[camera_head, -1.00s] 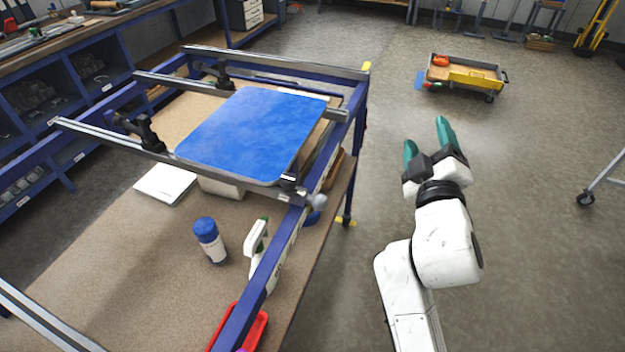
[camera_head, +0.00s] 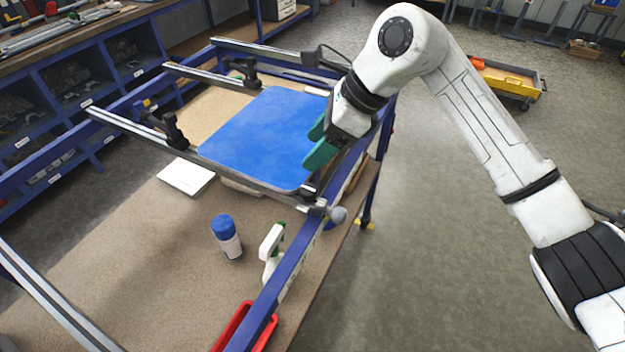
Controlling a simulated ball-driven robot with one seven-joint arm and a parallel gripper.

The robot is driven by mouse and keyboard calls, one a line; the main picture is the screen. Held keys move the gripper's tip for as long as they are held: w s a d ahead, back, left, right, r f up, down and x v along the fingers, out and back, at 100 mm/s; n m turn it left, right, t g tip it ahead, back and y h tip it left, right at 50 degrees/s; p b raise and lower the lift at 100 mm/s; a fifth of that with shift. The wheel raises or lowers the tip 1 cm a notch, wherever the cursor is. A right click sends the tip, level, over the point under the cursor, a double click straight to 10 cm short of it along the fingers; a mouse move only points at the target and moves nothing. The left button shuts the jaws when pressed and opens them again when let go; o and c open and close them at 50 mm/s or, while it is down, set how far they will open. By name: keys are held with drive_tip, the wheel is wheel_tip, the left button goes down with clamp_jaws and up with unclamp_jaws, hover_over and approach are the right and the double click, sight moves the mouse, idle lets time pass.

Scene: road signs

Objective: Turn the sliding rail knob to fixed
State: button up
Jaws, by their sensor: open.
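A round grey knob (camera_head: 337,214) sits at the right end of the near sliding rail (camera_head: 125,129), at the blue frame's right side bar. The rail lies along the near edge of a blue sign plate (camera_head: 265,135) on the frame. My gripper (camera_head: 311,143), with green fingers, is over the right part of the plate, above and behind the knob in the picture and apart from it. Its fingers are open with nothing between them. Which setting the knob is at cannot be told. The wrist hides part of the frame's right side.
A blue-capped bottle (camera_head: 227,238), a white spray bottle (camera_head: 271,252) and a red tray (camera_head: 246,326) are near the frame's right bar. A white box (camera_head: 186,176) lies on the table at left. A yellow cart (camera_head: 508,80) stands farther back.

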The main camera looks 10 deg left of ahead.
sight(310, 188)
drive_tip(key=f, duration=0.3)
drive_tip(key=f+h+p, duration=0.1)
drive_tip(key=f, duration=0.3)
drive_tip(key=a+f+h+p, duration=0.1)
drive_tip(key=f, duration=0.2)
drive_tip(key=shift+f, duration=0.35)
drive_tip(key=shift+c, duration=0.4)
drive_tip(key=c, duration=0.9)
drive_tip(key=shift+c, duration=0.2)
